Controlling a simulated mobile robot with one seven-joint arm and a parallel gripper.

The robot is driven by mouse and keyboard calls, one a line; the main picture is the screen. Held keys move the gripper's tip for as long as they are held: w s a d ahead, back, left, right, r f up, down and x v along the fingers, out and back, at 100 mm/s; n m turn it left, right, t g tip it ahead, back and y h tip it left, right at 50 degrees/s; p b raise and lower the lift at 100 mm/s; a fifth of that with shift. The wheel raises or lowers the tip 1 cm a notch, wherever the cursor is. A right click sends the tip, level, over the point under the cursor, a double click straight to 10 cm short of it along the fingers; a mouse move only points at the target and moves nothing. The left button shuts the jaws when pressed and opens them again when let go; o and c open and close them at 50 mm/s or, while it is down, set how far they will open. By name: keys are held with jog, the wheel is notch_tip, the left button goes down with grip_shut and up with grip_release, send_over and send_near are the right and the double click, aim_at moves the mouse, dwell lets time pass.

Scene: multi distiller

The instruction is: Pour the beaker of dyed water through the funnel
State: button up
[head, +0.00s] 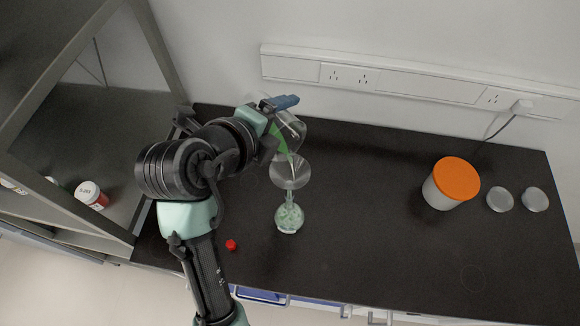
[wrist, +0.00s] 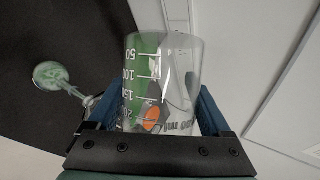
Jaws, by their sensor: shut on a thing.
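My gripper (head: 277,108) is shut on a clear glass beaker (head: 291,128) with green liquid (head: 279,138) in it. The beaker is tilted, its mouth toward the funnel (head: 290,171) just below it. The funnel sits in the neck of a round flask (head: 289,217) that shows pale green inside. In the wrist view the beaker (wrist: 165,75) fills the space between the blue fingers, with printed volume marks and green along its left side. The flask (wrist: 50,75) shows at the left there. I cannot tell whether liquid is flowing.
A white tub with an orange lid (head: 456,180) and two round glass dishes (head: 518,200) stand on the right of the black bench (head: 370,230). A small red cap (head: 231,245) lies left of the flask. A shelf frame (head: 110,215) stands at the left.

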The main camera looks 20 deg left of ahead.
jog(key=shift+d+r+m+t+y+b, duration=0.1)
jog(key=shift+r+m+t+y+b, duration=0.2)
jog(key=shift+b, duration=0.45)
dwell(0.4)
